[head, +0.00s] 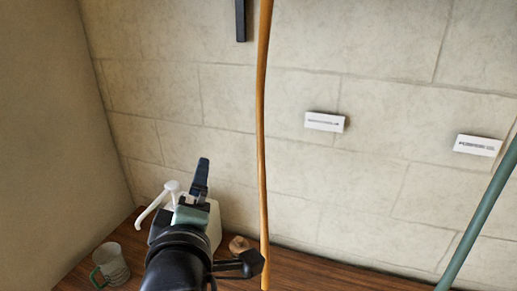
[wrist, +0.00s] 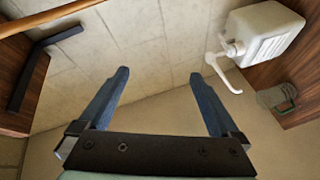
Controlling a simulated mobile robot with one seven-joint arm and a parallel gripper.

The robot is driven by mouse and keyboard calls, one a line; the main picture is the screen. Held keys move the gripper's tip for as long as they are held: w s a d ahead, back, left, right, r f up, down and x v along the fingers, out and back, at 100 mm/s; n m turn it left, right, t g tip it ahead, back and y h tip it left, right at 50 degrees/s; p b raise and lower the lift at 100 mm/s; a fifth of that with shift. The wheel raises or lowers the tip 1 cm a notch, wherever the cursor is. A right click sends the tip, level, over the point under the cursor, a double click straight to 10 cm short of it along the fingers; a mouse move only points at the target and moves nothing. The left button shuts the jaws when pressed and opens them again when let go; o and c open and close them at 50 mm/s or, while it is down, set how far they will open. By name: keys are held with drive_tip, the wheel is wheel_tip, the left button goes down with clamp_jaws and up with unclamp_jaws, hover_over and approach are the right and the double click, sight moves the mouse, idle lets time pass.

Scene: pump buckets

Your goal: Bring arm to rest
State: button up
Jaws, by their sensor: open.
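My gripper (head: 199,182) is raised at the lower left of the head view, in front of a white pump container (head: 214,226). In the wrist view my gripper (wrist: 165,98) shows two blue fingers spread wide with nothing between them. The pump container (wrist: 268,35) is at the upper right of the wrist view, apart from the fingers, with its white spout toward them. My arm hides part of the container in the head view.
A mug (head: 110,265) with a green handle stands left on the wooden counter (head: 323,268). A small brown object (head: 239,245) lies right of the container. An orange pole (head: 262,130) and a green pole (head: 480,220) cross the view. Two white labels (head: 324,122) (head: 478,145) are on the wall.

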drive_tip(key=s+d+r+m+t, duration=0.3)
drive_tip(key=s+r+m, duration=0.1)
drive_tip(key=r, duration=0.6)
drive_tip(key=s+d+r+m+t+h, duration=0.1)
drive_tip(key=s+d+r+m+t, duration=0.2)
drive_tip(key=r+m, duration=0.3)
drive_tip(key=s+d+r+m+t+h, duration=0.1)
drive_tip(key=s+d+r+m+t, duration=0.3)
drive_tip(key=r, duration=1)
drive_tip(key=shift+s+m+t, duration=0.5)
drive_tip(key=shift+s+t, duration=0.2)
drive_tip(key=shift+s, duration=0.35)
